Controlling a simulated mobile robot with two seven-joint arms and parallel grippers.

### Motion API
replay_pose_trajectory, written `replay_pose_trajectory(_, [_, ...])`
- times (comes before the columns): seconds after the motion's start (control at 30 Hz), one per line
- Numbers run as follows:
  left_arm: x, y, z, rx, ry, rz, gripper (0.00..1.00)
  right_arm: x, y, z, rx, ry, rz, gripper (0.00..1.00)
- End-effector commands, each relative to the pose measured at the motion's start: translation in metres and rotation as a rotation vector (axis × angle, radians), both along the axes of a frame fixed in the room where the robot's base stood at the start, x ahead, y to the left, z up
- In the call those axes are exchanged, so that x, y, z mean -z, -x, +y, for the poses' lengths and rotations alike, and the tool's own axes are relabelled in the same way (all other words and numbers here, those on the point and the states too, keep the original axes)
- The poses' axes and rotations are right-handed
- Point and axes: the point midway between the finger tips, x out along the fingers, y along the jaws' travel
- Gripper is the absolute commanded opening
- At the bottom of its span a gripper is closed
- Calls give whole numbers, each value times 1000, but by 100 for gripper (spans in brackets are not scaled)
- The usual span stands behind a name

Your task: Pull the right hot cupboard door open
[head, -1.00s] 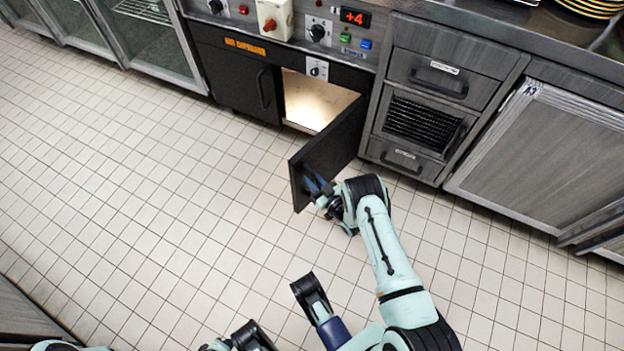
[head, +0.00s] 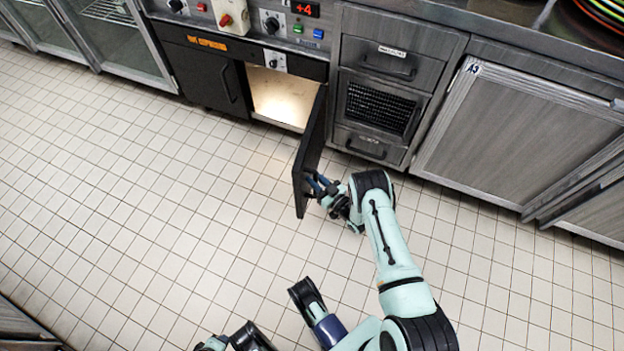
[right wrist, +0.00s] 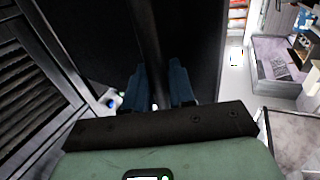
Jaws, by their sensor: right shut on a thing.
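The right hot cupboard door (head: 311,145) is a black panel, swung well out from the cupboard on its right-hand edge. The lit, pale inside of the cupboard (head: 280,95) shows beside it. My right gripper (head: 317,186) is at the door's outer face near its free end. In the right wrist view its two blue fingers (right wrist: 160,90) are shut on the dark upright bar of the door handle (right wrist: 145,35). The handle is mostly hidden in the head view. I cannot make out my left gripper.
The left cupboard door (head: 205,78) is shut. A drawer unit (head: 385,90) with a grille and a large grey cabinet (head: 515,135) stand to the right. Glass-fronted cabinets (head: 115,45) stand at the left. The tiled floor (head: 170,200) in front is clear.

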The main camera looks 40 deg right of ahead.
Motion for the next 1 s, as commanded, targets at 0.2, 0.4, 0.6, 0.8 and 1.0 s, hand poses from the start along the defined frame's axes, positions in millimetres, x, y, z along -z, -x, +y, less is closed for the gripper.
replay_pose_trajectory(0.2, [-1,-1,0,0,0,-5,43,1,2,-3,3,-2,3,0])
replay_pose_trajectory(0.4, [-1,-1,0,0,0,-4,43,1,2,-4,4,-1,3,0])
replay_pose_trajectory(0.6, [-1,-1,0,0,0,-4,43,0,2,-4,4,0,2,40])
replay_pose_trajectory(0.8, [-1,-1,0,1,1,-3,43,0,2,-4,3,1,1,40])
replay_pose_trajectory(1.0, [-9,-8,-1,2,-1,-26,43,0,16,-5,3,0,3,40])
